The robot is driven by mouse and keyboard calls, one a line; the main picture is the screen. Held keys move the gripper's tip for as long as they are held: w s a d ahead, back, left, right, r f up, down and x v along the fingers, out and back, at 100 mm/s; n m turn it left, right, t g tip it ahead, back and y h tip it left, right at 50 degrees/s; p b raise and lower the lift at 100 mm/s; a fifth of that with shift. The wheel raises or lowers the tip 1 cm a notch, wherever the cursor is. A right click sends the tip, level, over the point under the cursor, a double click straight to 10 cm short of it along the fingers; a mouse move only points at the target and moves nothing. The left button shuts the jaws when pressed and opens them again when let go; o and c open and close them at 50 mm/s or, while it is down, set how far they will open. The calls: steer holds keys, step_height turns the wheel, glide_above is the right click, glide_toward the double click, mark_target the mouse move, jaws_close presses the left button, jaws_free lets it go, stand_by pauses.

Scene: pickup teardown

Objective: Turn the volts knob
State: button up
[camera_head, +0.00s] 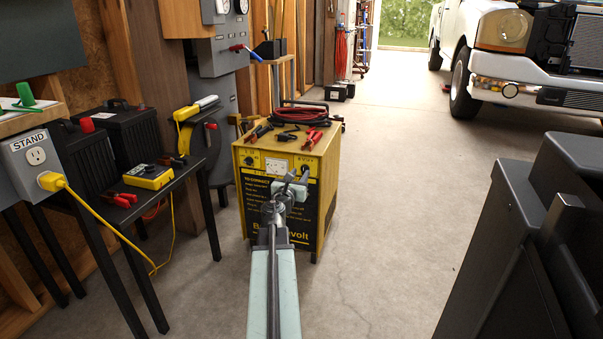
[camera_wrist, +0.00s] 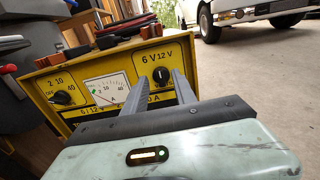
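The yellow battery charger (camera_head: 323,164) stands on the floor ahead, and its front panel (camera_wrist: 117,70) fills the middle of the wrist view. The black volts knob (camera_wrist: 161,75) sits below the "6 V 12 V" label at the panel's right, its pointer mark roughly upright. In the head view the knob (camera_head: 305,171) shows just right of my gripper. My gripper (camera_wrist: 162,83) is open and empty, its two grey fingers apart. In the wrist view the knob shows between the fingertips; I cannot tell whether they touch it.
A second knob (camera_wrist: 62,97) and a meter (camera_wrist: 107,90) are left of the volts knob. Red and black cables (camera_head: 297,115) lie on the charger. A black table (camera_head: 170,181) with a yellow multimeter (camera_head: 148,176) stands at left. Open floor (camera_head: 400,200) lies to the right.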

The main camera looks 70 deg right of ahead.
mark_target(306, 167)
steer(key=d, duration=0.3)
steer(key=shift+w+d, duration=0.15)
steer(key=shift+d, duration=0.2)
jaws_close()
steer(key=shift+a, duration=0.15)
steer(key=shift+m, duration=0.9)
steer(key=shift+s+f+m, duration=0.1)
steer(key=shift+s+m, duration=0.1)
steer(key=shift+m, duration=0.8)
steer(key=shift+s+m, duration=0.15)
steer(key=shift+m, duration=0.85)
